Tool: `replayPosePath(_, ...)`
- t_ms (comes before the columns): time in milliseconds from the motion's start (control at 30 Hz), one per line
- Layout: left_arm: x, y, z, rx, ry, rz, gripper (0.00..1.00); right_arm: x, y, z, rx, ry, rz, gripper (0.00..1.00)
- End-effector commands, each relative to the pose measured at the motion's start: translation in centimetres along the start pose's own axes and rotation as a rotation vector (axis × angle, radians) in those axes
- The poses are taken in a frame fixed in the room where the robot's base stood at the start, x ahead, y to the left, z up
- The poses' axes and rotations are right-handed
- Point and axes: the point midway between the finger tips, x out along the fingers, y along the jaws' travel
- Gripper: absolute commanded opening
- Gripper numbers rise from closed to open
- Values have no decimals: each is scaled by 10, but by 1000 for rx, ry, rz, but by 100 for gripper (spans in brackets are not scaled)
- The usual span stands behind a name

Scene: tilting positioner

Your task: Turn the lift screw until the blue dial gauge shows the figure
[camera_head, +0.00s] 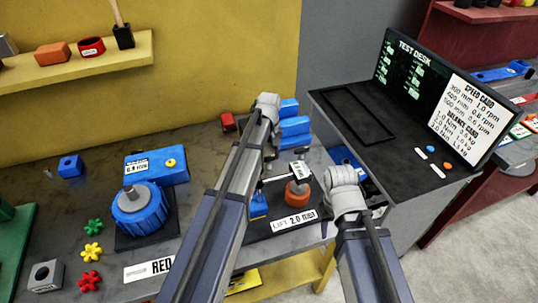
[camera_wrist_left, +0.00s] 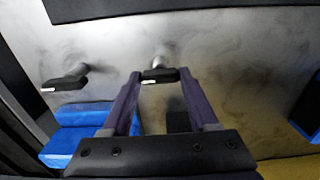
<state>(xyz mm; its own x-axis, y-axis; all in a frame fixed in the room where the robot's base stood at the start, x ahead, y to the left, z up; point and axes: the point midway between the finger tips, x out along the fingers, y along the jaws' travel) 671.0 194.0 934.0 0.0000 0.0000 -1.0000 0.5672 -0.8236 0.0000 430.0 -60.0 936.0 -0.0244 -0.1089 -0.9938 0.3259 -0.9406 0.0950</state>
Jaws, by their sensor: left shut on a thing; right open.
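My left gripper (camera_wrist_left: 160,76) is shut on a small dark piece with a pale end, on a grey stub, in the left wrist view. I cannot tell whether this piece is the lift screw's handle. In the head view my left arm (camera_head: 238,165) covers part of the lift unit. Its plate (camera_head: 293,221) reads "LIFT 2.0" and stands by an orange round part (camera_head: 298,193) and a small upright part with a white label (camera_head: 299,170). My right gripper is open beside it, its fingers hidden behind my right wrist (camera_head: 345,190). No blue dial face or pointer is readable.
A blue round unit (camera_head: 140,212) and a blue box with a small display (camera_head: 158,166) stand left. Several coloured star knobs (camera_head: 92,252) lie in front. Blue blocks (camera_head: 294,127) stand behind the lift. A test desk (camera_head: 385,130) is at right.

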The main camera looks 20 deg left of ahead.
Motion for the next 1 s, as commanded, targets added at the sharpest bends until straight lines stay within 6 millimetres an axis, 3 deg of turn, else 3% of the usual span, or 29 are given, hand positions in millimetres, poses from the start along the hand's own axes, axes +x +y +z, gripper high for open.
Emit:
replayPosePath(467,0,0,0,103,0,0,4,0,0,0,0,0,0,50)
replayPosePath(1000,0,0,0,591,0,0,4,0,0,0,0,0,0,50)
